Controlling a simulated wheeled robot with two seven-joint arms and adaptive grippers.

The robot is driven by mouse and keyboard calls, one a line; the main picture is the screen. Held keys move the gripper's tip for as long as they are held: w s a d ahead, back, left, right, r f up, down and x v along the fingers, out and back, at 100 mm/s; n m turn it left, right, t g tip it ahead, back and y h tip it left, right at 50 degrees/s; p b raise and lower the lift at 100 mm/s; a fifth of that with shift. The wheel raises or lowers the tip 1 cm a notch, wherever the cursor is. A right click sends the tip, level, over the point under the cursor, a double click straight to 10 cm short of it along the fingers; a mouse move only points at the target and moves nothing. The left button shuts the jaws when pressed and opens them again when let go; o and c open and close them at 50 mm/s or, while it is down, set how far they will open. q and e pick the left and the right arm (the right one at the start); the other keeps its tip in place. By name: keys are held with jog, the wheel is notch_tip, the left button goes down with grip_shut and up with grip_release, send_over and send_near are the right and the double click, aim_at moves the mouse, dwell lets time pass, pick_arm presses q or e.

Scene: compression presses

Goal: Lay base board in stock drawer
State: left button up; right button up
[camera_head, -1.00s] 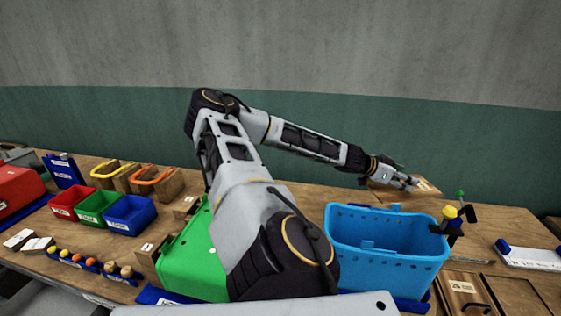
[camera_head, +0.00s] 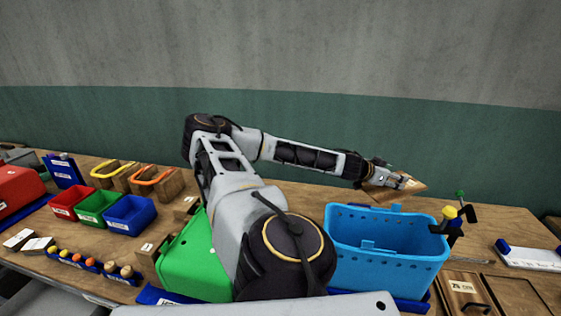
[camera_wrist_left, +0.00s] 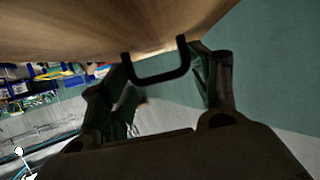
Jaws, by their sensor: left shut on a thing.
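The base board (camera_head: 385,194) is a light wooden plate, tilted, beyond the blue bin at the right back in the head view. My left gripper (camera_head: 400,181) is at it and shut on it. In the left wrist view the board (camera_wrist_left: 90,25) fills the top as a wide wooden face, with a black handle (camera_wrist_left: 160,76) between the dark fingers of my left gripper. My right gripper is out of view. A wooden panel with a label and black handle (camera_head: 462,293) lies at the lower right; I cannot tell whether it belongs to the stock drawer.
Red, green and blue trays (camera_head: 130,214) and a green box (camera_head: 185,262) stand left. A white strip (camera_head: 530,258) lies right.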

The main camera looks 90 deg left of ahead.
pick_arm(q)
jog(key=shift+s+a+f+n+g+y, duration=0.3)
jog(key=shift+s+a+n+y, duration=0.1)
jog(key=shift+a+n+y, duration=0.2)
jog(key=shift+s+a+f+n+g+y, duration=0.2)
jog(key=shift+s+a+f+n+y, duration=0.15)
jog(key=shift+a+n+y, duration=0.2)
jog(key=shift+s+a+y, duration=0.1)
jog(key=shift+s+y, duration=0.05)
jog(key=shift+y, duration=0.2)
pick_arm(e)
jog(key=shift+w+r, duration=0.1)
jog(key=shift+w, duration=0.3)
pick_arm(q)
jog(key=shift+s+a+r+n+g+y, duration=0.1)
jog(key=shift+a+r+n+g+y, duration=0.2)
jog(key=shift+n+g+y, duration=0.3)
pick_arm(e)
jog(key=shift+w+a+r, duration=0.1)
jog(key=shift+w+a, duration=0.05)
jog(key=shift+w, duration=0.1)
pick_arm(q)
jog(key=shift+a+r+n+g+y, duration=0.15)
jog(key=shift+r+n+g+y, duration=0.2)
jog(key=shift+r+n, duration=0.25)
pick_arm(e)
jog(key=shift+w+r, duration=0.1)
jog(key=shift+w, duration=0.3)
